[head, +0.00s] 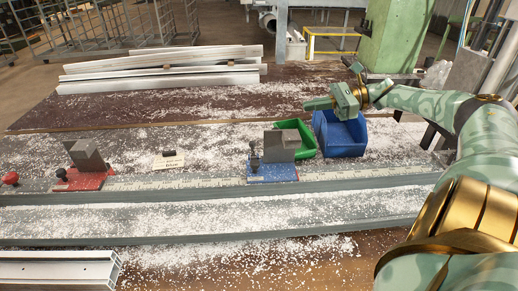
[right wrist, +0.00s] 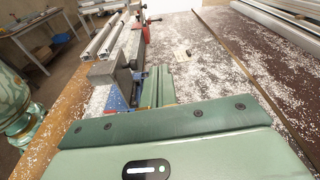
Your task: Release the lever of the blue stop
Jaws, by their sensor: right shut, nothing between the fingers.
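The blue stop (head: 272,172) sits on the scaled rail in the middle of the head view, with a grey block (head: 281,146) on its base. Its dark lever (head: 254,161) stands roughly upright at the block's left side. My right gripper (head: 308,104) is above and behind the stop, to its right, apart from it and pointing left. It is shut and empty. In the right wrist view its green fingers (right wrist: 158,86) lie beside the blue stop (right wrist: 116,97) in the picture, partly covering the lever's side. My left gripper is not in view.
A small label (head: 168,161) lies between the stops. Green (head: 302,137) and blue (head: 340,136) bins stand behind the blue stop. Profiles (head: 160,72) lie at the back; white chips cover the bench.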

